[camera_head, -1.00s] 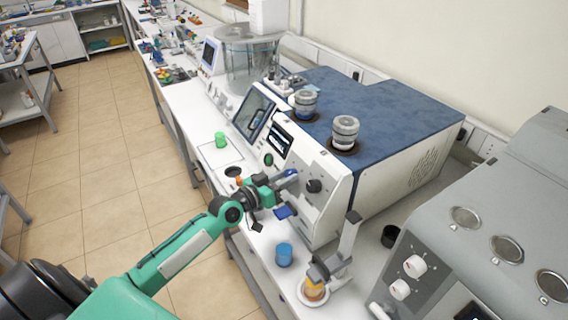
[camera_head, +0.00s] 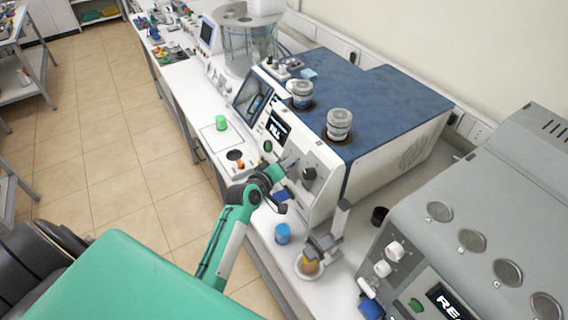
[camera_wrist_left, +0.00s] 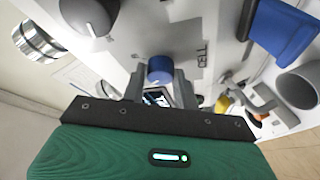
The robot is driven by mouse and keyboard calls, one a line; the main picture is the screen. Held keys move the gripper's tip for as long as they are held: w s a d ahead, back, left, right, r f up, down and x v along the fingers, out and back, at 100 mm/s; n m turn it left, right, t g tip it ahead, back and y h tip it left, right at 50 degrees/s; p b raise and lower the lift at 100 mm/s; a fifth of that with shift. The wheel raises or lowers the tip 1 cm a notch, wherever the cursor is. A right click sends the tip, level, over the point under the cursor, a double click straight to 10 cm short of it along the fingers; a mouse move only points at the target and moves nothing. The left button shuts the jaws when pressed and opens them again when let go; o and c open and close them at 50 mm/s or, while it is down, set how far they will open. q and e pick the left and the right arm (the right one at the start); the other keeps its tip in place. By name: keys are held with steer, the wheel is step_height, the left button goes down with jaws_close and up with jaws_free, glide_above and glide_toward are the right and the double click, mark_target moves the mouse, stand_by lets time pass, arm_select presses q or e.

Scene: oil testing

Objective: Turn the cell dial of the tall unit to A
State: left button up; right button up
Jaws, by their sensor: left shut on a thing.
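The tall unit (camera_head: 330,190) is the white machine with a blue top. Its cell dial (camera_wrist_left: 160,69) is a small blue knob beside the printed word CELL in the left wrist view. My left gripper (camera_wrist_left: 160,88) has its grey fingers on both sides of this knob and is shut on it. In the head view, my left gripper (camera_head: 286,164) is at the unit's front panel, left of a black knob (camera_head: 309,173), and hides most of the dial. The dial's pointer and the letter A cannot be made out. My right gripper is not in view.
A larger dark knob (camera_wrist_left: 90,14) is close to the gripper in the wrist view. A blue cup (camera_head: 283,233) and an amber-filled vessel (camera_head: 309,266) stand on the bench in front of the unit. A green cup (camera_head: 221,122) is further left. A grey unit (camera_head: 480,220) stands at right.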

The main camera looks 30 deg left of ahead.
arm_select(q)
steer(key=shift+r+n+g+y, duration=0.15)
steer(key=shift+n+g+y, duration=0.2)
steer(key=shift+n, duration=0.65)
steer(key=o, duration=1)
steer(key=shift+c, duration=0.2)
steer(key=b+v, duration=0.5)
steer(key=v, duration=0.8)
steer(key=shift+s+r, duration=0.2)
steer(key=shift+s, duration=0.1)
